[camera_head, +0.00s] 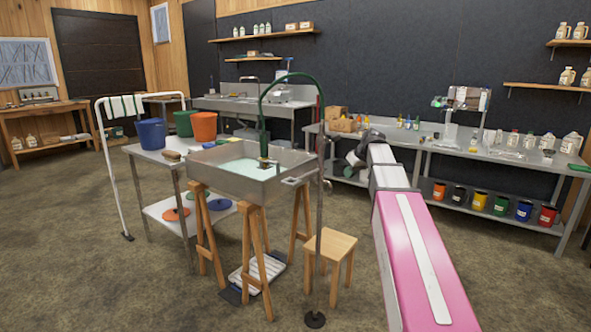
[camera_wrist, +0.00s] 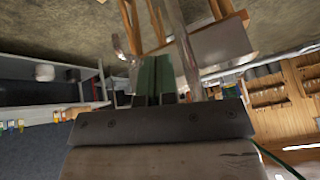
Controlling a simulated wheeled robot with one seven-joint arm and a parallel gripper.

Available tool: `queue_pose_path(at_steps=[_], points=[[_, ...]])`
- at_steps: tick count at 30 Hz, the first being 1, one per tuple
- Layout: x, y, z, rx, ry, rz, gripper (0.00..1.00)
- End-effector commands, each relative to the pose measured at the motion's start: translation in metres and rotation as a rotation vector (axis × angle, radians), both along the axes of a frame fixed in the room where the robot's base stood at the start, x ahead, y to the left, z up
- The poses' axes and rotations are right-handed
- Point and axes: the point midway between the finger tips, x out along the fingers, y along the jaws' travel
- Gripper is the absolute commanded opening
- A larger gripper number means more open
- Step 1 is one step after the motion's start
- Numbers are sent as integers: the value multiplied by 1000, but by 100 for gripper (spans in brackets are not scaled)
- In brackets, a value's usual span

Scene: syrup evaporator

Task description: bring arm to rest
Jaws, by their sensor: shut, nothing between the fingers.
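My arm reaches forward from the lower right of the head view, with its pink link and grey joints in front of the benches. My gripper lies at its far end, small and partly hidden by the wrist. In the wrist view the two green fingers of my gripper (camera_wrist: 155,75) lie side by side, shut and empty. The steel evaporator pan (camera_head: 245,170) with pale liquid stands on wooden trestles left of my arm, apart from it.
A green hose on a thin stand (camera_head: 319,230) rises between the pan and my arm. A wooden stool (camera_head: 331,247) stands below. The long steel bench (camera_head: 450,150) behind holds bottles and jugs. A side table with buckets (camera_head: 205,127) stands left. The front left floor is clear.

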Motion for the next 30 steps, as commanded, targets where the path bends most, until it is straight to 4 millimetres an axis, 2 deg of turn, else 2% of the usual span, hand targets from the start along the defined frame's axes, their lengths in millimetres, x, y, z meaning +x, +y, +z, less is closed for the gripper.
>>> queue_pose_path(at_steps=[1, 6, 15, 24, 30], points=[[-17, 5, -27, -7, 34, -27, 0], [-55, 13, -100, -39, 135, -131, 0], [-136, 25, -209, -116, 287, -304, 0], [-229, 31, -293, -214, 403, -462, 0], [-273, 31, -324, -266, 443, -533, 0]])
